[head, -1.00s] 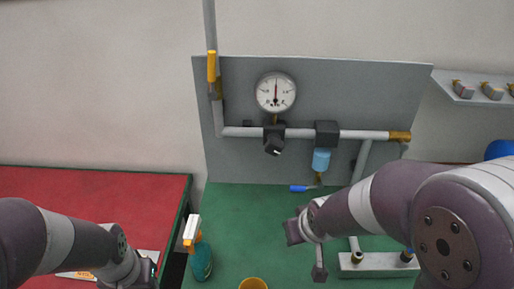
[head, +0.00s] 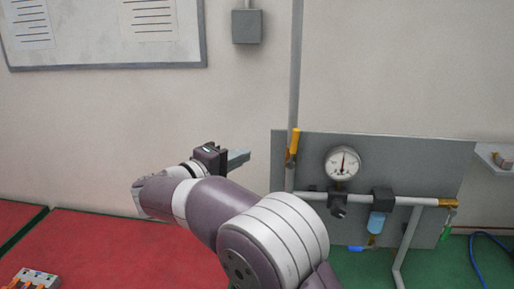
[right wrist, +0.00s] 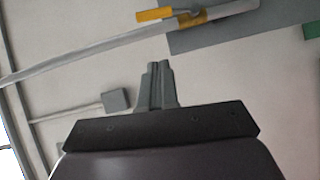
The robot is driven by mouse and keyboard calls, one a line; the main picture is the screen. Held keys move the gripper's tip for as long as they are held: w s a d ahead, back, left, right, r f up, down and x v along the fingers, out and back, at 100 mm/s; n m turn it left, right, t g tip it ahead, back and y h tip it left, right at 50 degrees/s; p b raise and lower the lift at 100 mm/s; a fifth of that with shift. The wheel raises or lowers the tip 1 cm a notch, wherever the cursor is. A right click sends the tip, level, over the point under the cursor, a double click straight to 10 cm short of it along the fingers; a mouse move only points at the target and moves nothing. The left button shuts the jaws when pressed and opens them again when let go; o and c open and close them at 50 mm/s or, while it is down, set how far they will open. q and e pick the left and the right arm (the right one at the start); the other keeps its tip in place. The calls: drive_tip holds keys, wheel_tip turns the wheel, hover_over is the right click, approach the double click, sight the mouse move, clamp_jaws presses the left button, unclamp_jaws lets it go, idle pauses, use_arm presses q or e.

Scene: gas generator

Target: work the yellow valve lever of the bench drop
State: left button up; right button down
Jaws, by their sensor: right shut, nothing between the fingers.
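The yellow valve lever (head: 295,141) sits on the vertical pipe at the left edge of the grey panel. It points upward, roughly along the pipe. In the right wrist view the lever (right wrist: 155,15) is at the top, ahead of the fingers and apart from them, nearly in line with the pipe. My right gripper (head: 240,157) is left of the lever in the head view, its fingers pointing right towards the pipe. In the right wrist view its fingers (right wrist: 159,72) are together, with nothing between them. My left gripper is out of view.
The grey panel (head: 420,165) carries a round gauge (head: 343,163), a black regulator knob (head: 338,205) and a blue-bowled filter (head: 376,222). A grey wall box (head: 246,26) hangs above. A red bench (head: 110,250) lies at left.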

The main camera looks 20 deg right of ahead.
sight(294, 148)
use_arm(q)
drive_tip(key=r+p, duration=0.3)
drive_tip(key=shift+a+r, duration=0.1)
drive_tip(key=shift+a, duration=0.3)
use_arm(e)
drive_tip(key=s+d+x, duration=0.1)
drive_tip(key=s+x, duration=0.1)
drive_tip(key=x, duration=0.9)
drive_tip(key=shift+d, duration=0.3)
drive_tip(key=shift+f, duration=0.1)
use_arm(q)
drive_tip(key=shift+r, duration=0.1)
